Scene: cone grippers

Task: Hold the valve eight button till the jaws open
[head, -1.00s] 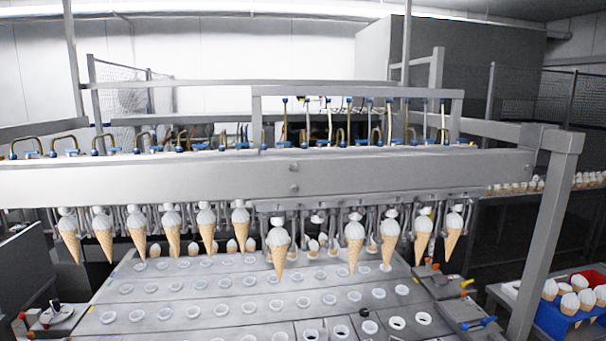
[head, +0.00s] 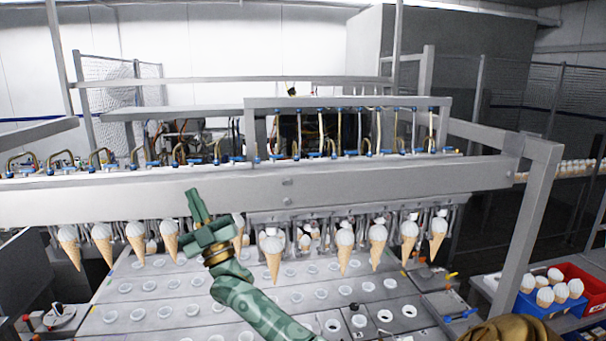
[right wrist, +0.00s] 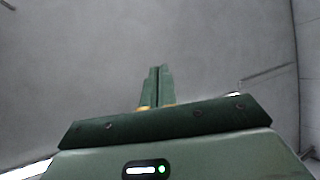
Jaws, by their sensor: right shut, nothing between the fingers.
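My right gripper (head: 194,194), green, reaches up in front of the long grey beam (head: 380,180), fingertips pointing up. It is shut and empty. Its closed fingers also show in the right wrist view (right wrist: 155,74), against plain grey. A row of valves with blue fittings and brass tubes (head: 367,149) runs along the beam top. Their buttons are too small to make out, and I cannot tell which is valve eight. Below the beam, gripping jaws hold a row of white-topped cones, one of them at centre (head: 273,255). My arm hides part of the row. My left gripper is not in view.
A perforated tray table (head: 165,290) lies under the cones. A grey upright post (head: 530,235) stands at the right. Beyond it, a blue crate (head: 545,308) with cones sits beside a red crate (head: 590,285). A metal frame rises above the valves.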

